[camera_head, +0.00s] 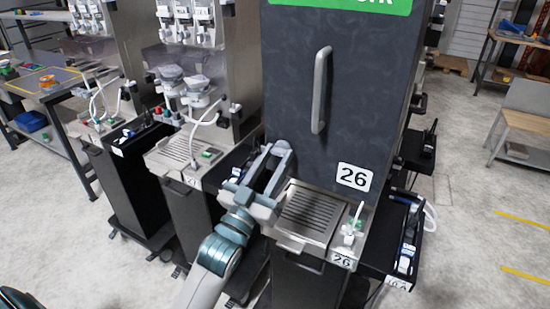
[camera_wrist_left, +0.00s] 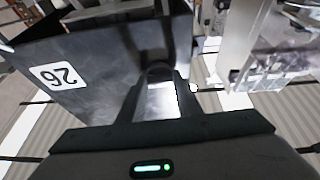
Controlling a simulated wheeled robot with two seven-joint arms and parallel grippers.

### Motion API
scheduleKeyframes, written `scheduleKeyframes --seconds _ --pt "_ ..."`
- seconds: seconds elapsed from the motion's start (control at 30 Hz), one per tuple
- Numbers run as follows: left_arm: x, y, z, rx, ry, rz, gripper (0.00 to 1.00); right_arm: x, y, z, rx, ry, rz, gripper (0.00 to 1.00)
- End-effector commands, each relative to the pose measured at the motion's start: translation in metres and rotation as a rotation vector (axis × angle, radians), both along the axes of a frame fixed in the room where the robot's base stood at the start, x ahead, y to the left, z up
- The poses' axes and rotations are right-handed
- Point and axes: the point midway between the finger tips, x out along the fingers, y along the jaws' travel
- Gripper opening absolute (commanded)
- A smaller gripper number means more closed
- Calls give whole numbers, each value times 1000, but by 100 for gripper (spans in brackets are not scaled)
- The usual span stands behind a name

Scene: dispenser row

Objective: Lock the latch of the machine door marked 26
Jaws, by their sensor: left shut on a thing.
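The dark machine door (camera_head: 300,100) marked 26 stands in the middle of the head view and looks closed. It has a grey vertical bar handle (camera_head: 321,90) and a white 26 label (camera_head: 354,176); the label also shows in the left wrist view (camera_wrist_left: 59,76). My left gripper (camera_head: 275,152) is at the door's lower left edge. Its fingertips, also in the left wrist view (camera_wrist_left: 159,72), are closed on a small part there, which I take for the latch. The fingers hide the latch, so its position cannot be told. My right gripper is out of view.
A slotted drip tray (camera_head: 307,212) juts out below the door, close to my left gripper. Other dispensers with white hoses (camera_head: 205,115) stand to the left. A dark side tray (camera_head: 395,240) is at the right. The floor (camera_head: 480,230) at the right is free.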

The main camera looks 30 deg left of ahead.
Motion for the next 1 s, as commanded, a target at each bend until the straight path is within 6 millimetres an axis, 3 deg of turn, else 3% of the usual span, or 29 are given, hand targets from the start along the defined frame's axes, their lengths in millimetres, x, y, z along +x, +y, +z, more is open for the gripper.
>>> scheduleKeyframes --seconds 0.27,0.3,0.37,0.77,1.0 --pt "0 0 0 -3 0 -1 9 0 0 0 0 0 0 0" --pt "0 0 0 -3 0 -1 41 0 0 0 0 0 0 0" --pt "0 0 0 -2 0 -1 50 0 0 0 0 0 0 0" --pt "-2 0 -2 -1 0 0 50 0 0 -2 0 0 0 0" --pt "-22 1 -12 -1 1 0 50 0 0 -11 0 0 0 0"
